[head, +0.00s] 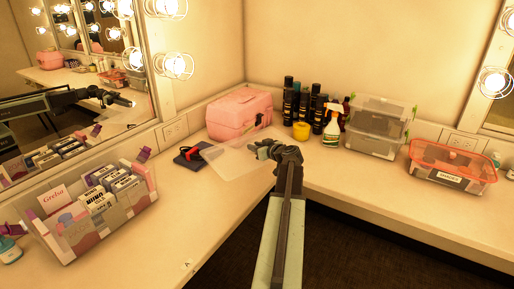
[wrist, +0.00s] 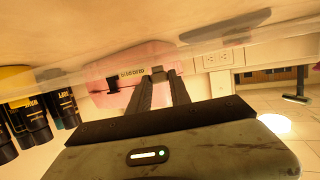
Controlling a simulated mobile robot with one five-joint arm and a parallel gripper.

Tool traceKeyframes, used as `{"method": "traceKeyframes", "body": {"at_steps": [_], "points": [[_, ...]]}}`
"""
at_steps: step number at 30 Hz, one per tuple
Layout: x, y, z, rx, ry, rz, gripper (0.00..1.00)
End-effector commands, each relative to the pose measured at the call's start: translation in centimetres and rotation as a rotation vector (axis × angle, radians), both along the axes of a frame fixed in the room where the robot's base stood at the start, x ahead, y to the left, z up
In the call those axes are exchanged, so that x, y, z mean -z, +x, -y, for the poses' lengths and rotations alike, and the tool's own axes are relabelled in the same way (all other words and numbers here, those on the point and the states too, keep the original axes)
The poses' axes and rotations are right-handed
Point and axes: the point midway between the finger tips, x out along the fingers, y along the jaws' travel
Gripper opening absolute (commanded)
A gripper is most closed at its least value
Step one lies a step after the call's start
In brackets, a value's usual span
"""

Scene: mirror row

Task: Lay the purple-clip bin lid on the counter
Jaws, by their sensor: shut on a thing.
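The bin lid (head: 228,160) is a clear, flat sheet at the counter's corner, in front of the pink case. My gripper (head: 268,150) is shut on its right edge. In the wrist view, which is upside down, my gripper (wrist: 160,72) reaches to the lid's clear edge (wrist: 215,52), close to the counter surface. I cannot tell whether the lid touches the counter (head: 190,215). The purple-clip bin (head: 85,240) stands open at the left, holding several boxes; purple clips show at its ends.
A pink case (head: 240,113) stands behind the lid, and a dark pouch with a red item (head: 190,154) lies to its left. Dark bottles (head: 289,102), a yellow jar (head: 301,131), a spray bottle (head: 332,130), stacked clear bins (head: 372,145) and a red-lidded bin (head: 450,172) stand along the right.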

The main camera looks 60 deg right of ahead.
Motion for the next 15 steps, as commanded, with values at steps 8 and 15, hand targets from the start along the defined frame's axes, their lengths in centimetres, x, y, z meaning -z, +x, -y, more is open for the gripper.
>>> {"method": "traceKeyframes", "body": {"at_steps": [8,15], "points": [[0.1,-0.1,0.1,0.002,0.0,0.0,0.46],[-0.9,-0.2,0.2,0.003,0.0,0.0,0.46]]}}
